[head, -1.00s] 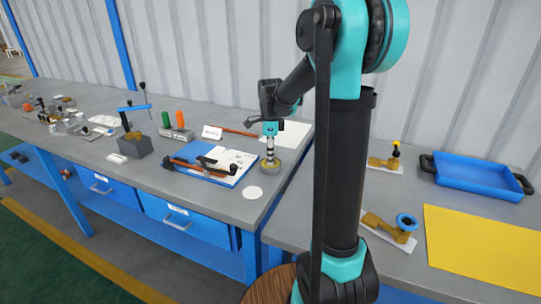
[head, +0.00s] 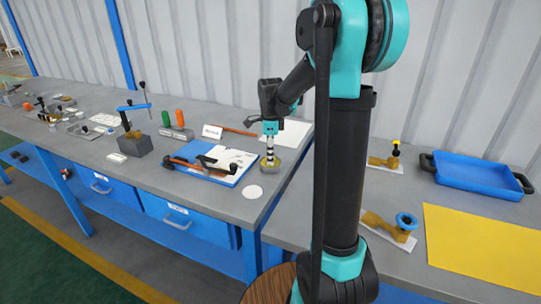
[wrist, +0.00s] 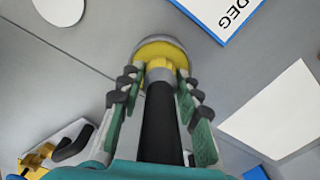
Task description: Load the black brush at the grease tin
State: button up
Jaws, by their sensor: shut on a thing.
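My gripper (wrist: 158,88) is shut on the black brush (wrist: 160,125), whose dark handle runs between the two fingers. In the head view my gripper (head: 269,142) points down over the grease tin (head: 270,170) at the table's right end. The tin also shows in the wrist view (wrist: 178,44), round and grey-rimmed with yellow grease inside. The brush's lower end meets the yellow in the tin. The bristles cannot be told apart from the grease, so I cannot tell how deep they are.
A white disc (head: 253,192) lies just in front of the tin. A blue-edged board with papers (head: 234,162) and dark-handled tools lies to its left. A white sheet (head: 293,133) lies behind. A blue tray (head: 478,174) and yellow mat (head: 480,245) are on the right table.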

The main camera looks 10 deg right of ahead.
jog(key=shift+r, duration=3.5)
